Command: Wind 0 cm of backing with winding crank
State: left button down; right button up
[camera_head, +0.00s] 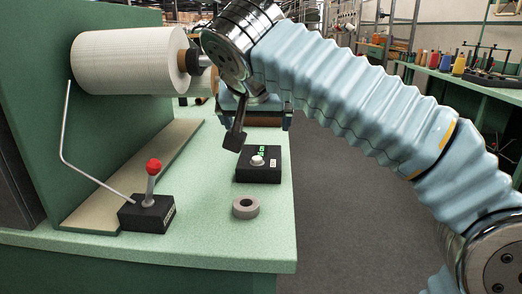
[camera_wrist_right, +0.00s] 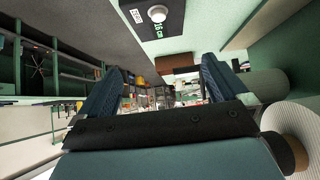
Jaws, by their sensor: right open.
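A pale roll of backing (camera_head: 125,62) sits on a spindle against the green upright panel at the upper left; its end also shows in the right wrist view (camera_wrist_right: 300,125). The spindle (camera_head: 204,60) runs right from its hub and goes behind my right wrist. I cannot make out the winding crank; my arm may hide it. My right gripper (camera_head: 256,110) is beyond the spindle end, above the table, its fingers apart and nothing seen between them. In the right wrist view the two blue fingers (camera_wrist_right: 160,90) are wide apart. My left gripper is out of view.
A black box (camera_head: 259,174) with a white knob and green display stands on the green table (camera_head: 210,235). A grey ring (camera_head: 246,207) lies nearer. A black box with a red-knobbed lever (camera_head: 147,214) and bent rod stands left.

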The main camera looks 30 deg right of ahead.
aim_at(207, 86)
jog(key=k+j, duration=0.8)
jog(key=k, duration=0.05)
